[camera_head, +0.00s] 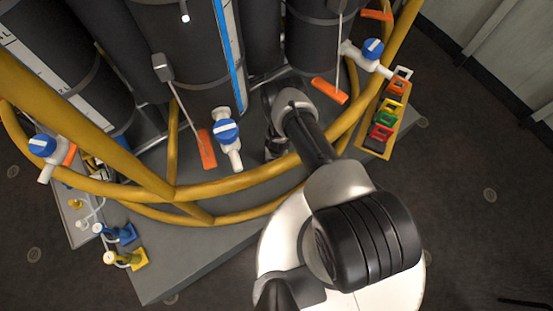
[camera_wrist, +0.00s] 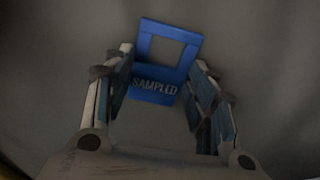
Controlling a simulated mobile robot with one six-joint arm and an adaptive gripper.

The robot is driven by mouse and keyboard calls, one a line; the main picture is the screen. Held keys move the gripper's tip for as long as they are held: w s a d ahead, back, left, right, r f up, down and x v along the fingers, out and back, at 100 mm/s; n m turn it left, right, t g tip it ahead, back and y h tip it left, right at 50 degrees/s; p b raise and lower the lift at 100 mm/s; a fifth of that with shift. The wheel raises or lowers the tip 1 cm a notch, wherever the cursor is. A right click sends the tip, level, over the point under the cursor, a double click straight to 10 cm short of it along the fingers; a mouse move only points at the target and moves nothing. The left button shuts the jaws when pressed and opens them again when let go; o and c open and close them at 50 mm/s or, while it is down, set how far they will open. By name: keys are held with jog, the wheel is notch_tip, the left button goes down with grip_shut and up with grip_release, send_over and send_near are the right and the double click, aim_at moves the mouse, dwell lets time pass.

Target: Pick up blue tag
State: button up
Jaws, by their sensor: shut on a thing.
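The blue tag (camera_wrist: 152,84) has a square open frame at its top and the word "SAMPLED" in light letters. In the wrist view it sits between the two fingers of my gripper (camera_wrist: 158,77), tilted slightly. My gripper is shut on its lower part, with the open frame sticking out beyond the fingers. In the head view my arm reaches over the yellow rail toward the grey deck, and its wrist hides the fingers. The blue tag cannot be made out there.
A yellow rail (camera_head: 235,183) curves around dark cylinders (camera_head: 180,50) on a grey platform (camera_head: 190,262). Orange tags (camera_head: 207,149) and blue-handled white valves (camera_head: 227,133) are close to my arm. A rack (camera_head: 362,151) of coloured tags stands at the right. Blue and yellow fittings are at lower left.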

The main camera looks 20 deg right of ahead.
jog(key=shift+r, duration=0.1)
jog(key=shift+c, duration=0.5)
notch_tip(320, 180, up, 18)
jog(key=p, duration=1.6)
notch_tip(320, 180, down, 17)
jog(key=b, duration=1.5)
jog(key=shift+f, duration=0.2)
jog(key=shift+r, duration=0.1)
